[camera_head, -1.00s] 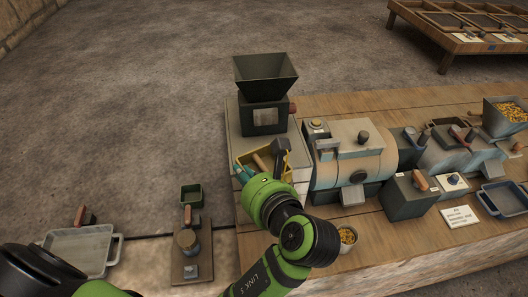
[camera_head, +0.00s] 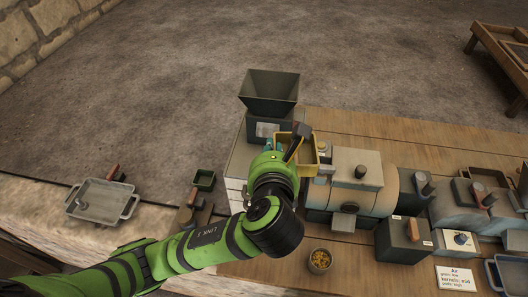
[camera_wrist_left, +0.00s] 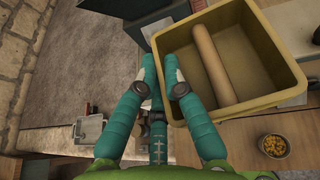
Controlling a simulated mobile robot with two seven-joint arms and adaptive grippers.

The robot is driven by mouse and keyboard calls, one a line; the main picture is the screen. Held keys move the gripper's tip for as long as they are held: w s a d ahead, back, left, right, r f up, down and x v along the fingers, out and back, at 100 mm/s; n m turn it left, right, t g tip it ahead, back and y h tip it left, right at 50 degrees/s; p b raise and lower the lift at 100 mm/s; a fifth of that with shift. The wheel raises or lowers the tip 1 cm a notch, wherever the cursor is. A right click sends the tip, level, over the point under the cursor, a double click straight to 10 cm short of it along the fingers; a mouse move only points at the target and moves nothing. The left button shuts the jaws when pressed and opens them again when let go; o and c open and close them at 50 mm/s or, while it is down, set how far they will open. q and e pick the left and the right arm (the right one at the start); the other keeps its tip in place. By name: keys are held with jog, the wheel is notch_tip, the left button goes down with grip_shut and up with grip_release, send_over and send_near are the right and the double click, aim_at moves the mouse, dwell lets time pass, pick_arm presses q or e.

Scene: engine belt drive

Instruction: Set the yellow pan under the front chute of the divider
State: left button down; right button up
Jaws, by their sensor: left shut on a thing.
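The yellow pan (camera_head: 312,170) is an open box with a brown wooden bar across it. It hangs tilted in my left gripper (camera_head: 284,150), beside the dark hopper machine (camera_head: 270,92) and close to the left end of the rounded grey machine (camera_head: 352,185). In the left wrist view the pan (camera_wrist_left: 262,103) fills the upper right, and the teal fingers of my left gripper (camera_wrist_left: 160,72) are shut on its left wall. A small chute (camera_head: 343,221) juts from the front of the rounded machine. I cannot tell which machine is the divider. My right gripper is not in view.
A small bowl of yellow kernels (camera_head: 320,260) stands on the bench front. A dark box with a brown handle (camera_head: 403,240) is to its right. Bare wood shows behind the machines.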

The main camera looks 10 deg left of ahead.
pick_arm(q)
jog(key=shift+s+d+r+m+h+p, duration=0.1)
jog(key=shift+d+r+m+h+p, duration=0.1)
jog(key=shift+d+m+h+p, duration=0.4)
jog(key=w+a+f, duration=0.1)
jog(key=a+f, duration=0.1)
jog(key=p, duration=0.2)
send_over(247, 163)
jog(key=shift+h, duration=0.3)
notch_tip(247, 163, down, 5)
jog(key=shift+f, duration=0.1)
jog(key=shift+w+a+f, duration=0.1)
jog(key=shift+f, duration=0.05)
notch_tip(247, 163, down, 3)
jog(key=shift+f+p, duration=0.1)
jog(key=shift+p, duration=0.6)
jog(key=shift+f, duration=0.4)
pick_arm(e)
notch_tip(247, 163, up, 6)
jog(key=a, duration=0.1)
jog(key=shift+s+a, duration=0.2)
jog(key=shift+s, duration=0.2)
pick_arm(q)
jog(key=shift+f, duration=0.15)
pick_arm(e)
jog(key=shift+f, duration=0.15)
pick_arm(q)
jog(key=shift+f, duration=0.1)
jog(key=c, duration=1.4)
grip_release()
